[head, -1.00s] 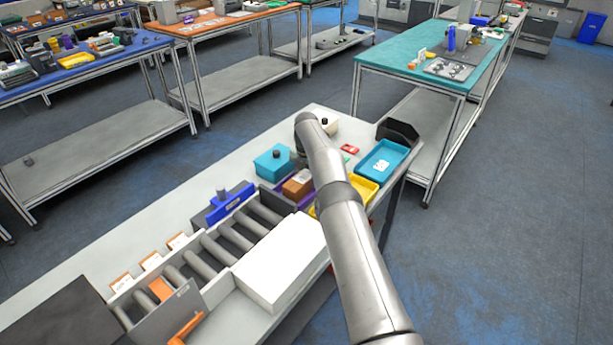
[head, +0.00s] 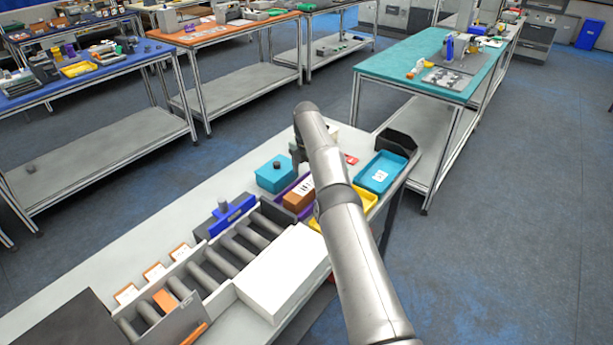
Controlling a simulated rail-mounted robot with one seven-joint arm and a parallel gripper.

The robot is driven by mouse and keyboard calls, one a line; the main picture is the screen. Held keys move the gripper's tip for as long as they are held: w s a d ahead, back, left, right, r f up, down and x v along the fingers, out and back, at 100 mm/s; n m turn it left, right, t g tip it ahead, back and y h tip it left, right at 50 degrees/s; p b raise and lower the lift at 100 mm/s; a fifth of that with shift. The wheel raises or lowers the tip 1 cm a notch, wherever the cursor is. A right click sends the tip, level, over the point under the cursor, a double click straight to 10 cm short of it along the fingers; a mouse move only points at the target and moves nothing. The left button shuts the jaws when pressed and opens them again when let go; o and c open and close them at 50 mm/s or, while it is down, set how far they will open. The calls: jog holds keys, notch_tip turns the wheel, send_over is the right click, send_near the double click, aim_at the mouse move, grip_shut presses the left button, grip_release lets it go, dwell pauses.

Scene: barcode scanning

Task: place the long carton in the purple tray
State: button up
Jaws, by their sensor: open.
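The purple tray (head: 283,191) is on the bench, mostly hidden by a carton and my arm. A brown carton (head: 298,198) with a white label appears to sit in it. I cannot tell its full length, because my arm covers its right side. An orange-brown carton (head: 165,299) lies on the rollers at the front left. My gripper (head: 297,159) hangs above and behind the brown carton, beside the teal box. It is small and partly hidden by my own arm; it looks open, with nothing seen in it.
A teal box (head: 276,175) with a dark knob stands left of the purple tray. A blue tray (head: 382,172), a yellow tray (head: 370,193) and a black bin (head: 398,142) are at the right. A blue scanner-like stand (head: 228,212) and a white box (head: 283,272) flank the rollers (head: 238,248).

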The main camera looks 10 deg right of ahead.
notch_tip(320, 180, up, 5)
jog(key=p, duration=0.3)
notch_tip(320, 180, up, 13)
jog(key=m, duration=0.6)
send_over(306, 186)
jog(key=s+a, duration=0.1)
jog(key=s, duration=0.4)
jog(key=s+r+m, duration=0.6)
jog(key=s+r, duration=0.2)
jog(key=s, duration=0.3)
jog(key=s+r+m+t, duration=0.15)
jog(key=s+m, duration=0.55)
jog(key=s, duration=0.9)
jog(key=s+f+m, duration=0.3)
jog(key=s, duration=0.7)
jog(key=s+d+f+m, duration=0.1)
jog(key=s+f+m, duration=0.2)
jog(key=s, duration=0.7)
jog(key=shift+m, duration=0.8)
jog(key=shift+s+d+f, duration=0.1)
jog(key=shift+d, duration=0.05)
notch_tip(306, 186, down, 3)
jog(key=b, duration=0.2)
jog(key=shift+f+b, duration=0.2)
jog(key=shift+b, duration=0.2)
